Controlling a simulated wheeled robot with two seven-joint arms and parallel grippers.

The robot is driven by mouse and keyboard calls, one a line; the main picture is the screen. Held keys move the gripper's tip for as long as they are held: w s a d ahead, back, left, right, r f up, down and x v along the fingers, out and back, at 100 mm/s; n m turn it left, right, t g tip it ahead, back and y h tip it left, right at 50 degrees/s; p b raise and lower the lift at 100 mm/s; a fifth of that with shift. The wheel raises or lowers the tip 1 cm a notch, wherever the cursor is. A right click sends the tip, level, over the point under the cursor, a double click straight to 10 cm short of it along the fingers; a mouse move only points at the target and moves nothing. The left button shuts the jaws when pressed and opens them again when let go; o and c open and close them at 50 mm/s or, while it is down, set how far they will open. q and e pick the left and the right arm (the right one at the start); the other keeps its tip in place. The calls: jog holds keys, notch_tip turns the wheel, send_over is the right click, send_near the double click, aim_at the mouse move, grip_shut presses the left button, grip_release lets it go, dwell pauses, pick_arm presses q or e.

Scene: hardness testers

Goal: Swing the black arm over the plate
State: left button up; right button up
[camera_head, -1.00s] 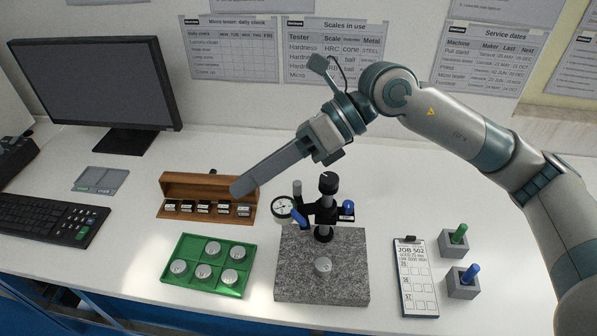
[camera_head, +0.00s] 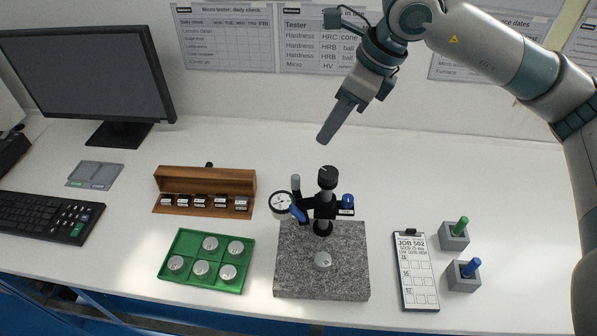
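The black arm (camera_head: 328,207) sits on a short upright post with a black knob (camera_head: 328,176) on top, at the back of the speckled granite plate (camera_head: 342,284). A round white dial gauge (camera_head: 281,203) is at the arm's left end, beside a blue lever (camera_head: 298,214). A blue knob (camera_head: 347,200) is at its right end. A round metal disc (camera_head: 322,261) lies on the plate in front of the post. My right gripper (camera_head: 325,138) is in the air above and behind the stand, apart from it. Its fingers overlap in this view, so their opening is hidden. My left gripper is out of view.
A clipboard (camera_head: 417,286) and two grey blocks with a green pin (camera_head: 461,226) and a blue pin (camera_head: 470,267) stand right. The table behind the plate is clear.

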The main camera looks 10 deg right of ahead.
jog(key=f, duration=0.1)
jog(key=p, duration=0.5)
send_near(296, 177)
jog(key=x, duration=0.7)
jog(key=shift+w+a+f, duration=0.15)
jog(key=shift+a+f, duration=0.05)
jog(key=shift+f, duration=0.5)
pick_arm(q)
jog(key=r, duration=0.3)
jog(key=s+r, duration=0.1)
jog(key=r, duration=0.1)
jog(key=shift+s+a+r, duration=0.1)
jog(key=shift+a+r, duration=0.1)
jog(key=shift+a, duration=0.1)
pick_arm(e)
grip_shut()
